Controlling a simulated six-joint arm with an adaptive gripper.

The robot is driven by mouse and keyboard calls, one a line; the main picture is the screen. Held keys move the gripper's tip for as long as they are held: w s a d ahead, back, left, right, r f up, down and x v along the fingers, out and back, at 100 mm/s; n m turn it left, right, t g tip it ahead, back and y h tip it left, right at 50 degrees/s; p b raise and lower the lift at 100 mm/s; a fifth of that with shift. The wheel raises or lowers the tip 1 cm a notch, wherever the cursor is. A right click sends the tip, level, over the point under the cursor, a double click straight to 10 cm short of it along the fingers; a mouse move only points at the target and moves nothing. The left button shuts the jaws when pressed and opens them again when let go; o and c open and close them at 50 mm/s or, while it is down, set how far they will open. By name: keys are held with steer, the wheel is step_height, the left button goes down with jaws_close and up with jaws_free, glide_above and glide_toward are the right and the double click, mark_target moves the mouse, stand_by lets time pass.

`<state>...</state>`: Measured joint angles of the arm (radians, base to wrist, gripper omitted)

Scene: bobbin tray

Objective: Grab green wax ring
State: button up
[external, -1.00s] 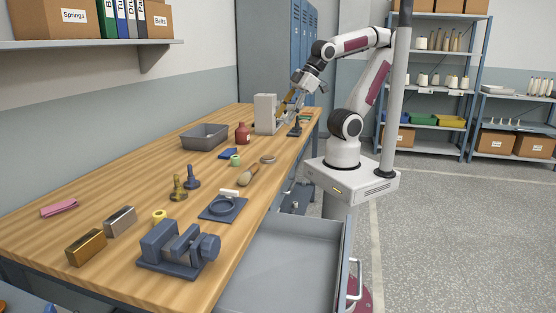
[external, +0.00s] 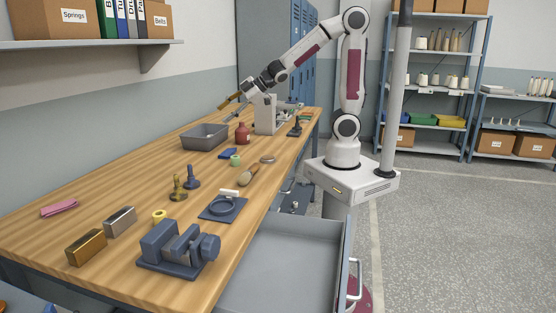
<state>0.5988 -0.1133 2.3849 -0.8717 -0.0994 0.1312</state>
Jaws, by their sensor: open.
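The green wax ring (external: 235,160) is a small pale-green piece standing on the wooden bench, just right of a blue block. My gripper (external: 231,108) is open and looks empty. It appears in the air over the back of the bench, above the grey tray, well apart from the green ring. Its fingers are small in this view.
A grey tray (external: 205,137), a red bottle (external: 242,133) and a beige machine (external: 266,114) stand behind the ring. The blue block (external: 228,153), a metal disc (external: 267,159) and a wooden-handled tool (external: 248,175) lie near it. An open drawer (external: 285,262) juts out in front.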

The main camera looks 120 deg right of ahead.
steer(key=d+f+n+y, duration=0.1)
steer(key=f, duration=0.2)
steer(key=d+f+n+t+y, duration=0.1)
steer(key=d+f+y, duration=0.1)
steer(key=f, duration=0.2)
steer(key=d+f+y, duration=0.1)
steer(key=f, duration=0.2)
steer(key=shift+d+f+n, duration=0.15)
steer(key=shift+f+n, duration=0.05)
steer(key=shift+n, duration=0.2)
steer(key=s+f+y, duration=0.1)
steer(key=s+a+f+y, duration=0.1)
steer(key=f, duration=0.1)
steer(key=s+f+y, duration=0.1)
steer(key=y, duration=0.1)
steer(key=shift+s+a+f+n+t, duration=0.3)
steer(key=shift+s+a+t, duration=0.05)
steer(key=shift+s+t, duration=0.05)
steer(key=s+y, duration=0.1)
steer(key=s+a+f+y, duration=0.1)
steer(key=s, duration=0.1)
steer(key=s+a+y, duration=0.1)
steer(key=shift+s+a+f+t, duration=0.15)
steer(key=shift+a+f+t, duration=0.05)
steer(key=shift+f+t, duration=0.1)
steer(key=shift+s+a+y, duration=0.3)
steer(key=shift+s, duration=0.15)
steer(key=shift+w, duration=0.1)
steer(key=shift+x, duration=1.25)
